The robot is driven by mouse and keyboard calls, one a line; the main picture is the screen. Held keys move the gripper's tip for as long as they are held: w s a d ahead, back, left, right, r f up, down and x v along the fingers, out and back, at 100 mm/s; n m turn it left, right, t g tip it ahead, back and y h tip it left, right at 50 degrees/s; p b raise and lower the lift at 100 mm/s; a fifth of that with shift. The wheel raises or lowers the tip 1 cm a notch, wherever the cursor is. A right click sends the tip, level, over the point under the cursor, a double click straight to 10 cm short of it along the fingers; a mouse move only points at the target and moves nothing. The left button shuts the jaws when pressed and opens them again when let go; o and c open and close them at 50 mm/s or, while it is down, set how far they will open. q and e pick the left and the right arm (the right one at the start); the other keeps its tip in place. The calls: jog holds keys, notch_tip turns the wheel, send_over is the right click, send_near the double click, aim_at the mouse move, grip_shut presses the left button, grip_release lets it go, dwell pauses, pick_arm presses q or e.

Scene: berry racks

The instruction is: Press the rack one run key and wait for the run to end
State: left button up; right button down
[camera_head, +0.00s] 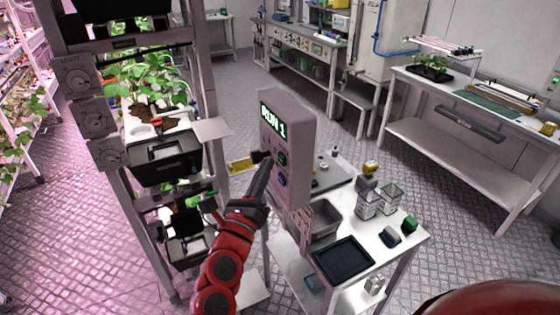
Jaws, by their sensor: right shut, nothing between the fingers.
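A grey control box (302,140) stands upright beside the plant rack. Its lit green display (273,120) seems to read "RUN 1". Below the display are a green key (282,158) and a blue key (282,180). My right gripper (264,158) is shut and empty, with its tips at the box's front, just left of the green key. Whether the tips touch the panel or a key behind them I cannot tell. The gripper hides part of the lower left of the panel. My left gripper is out of view.
The plant rack (218,165) with dark trays and dials stands close at left. A white table (400,240) at right holds a dark tray (343,257), jars and small blocks. Benches line the back. The metal floor between them is clear.

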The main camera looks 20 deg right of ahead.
jog(key=a+b, duration=0.2)
jog(key=a, duration=0.3)
jog(key=shift+s, duration=0.1)
dwell(0.5)
dwell(0.6)
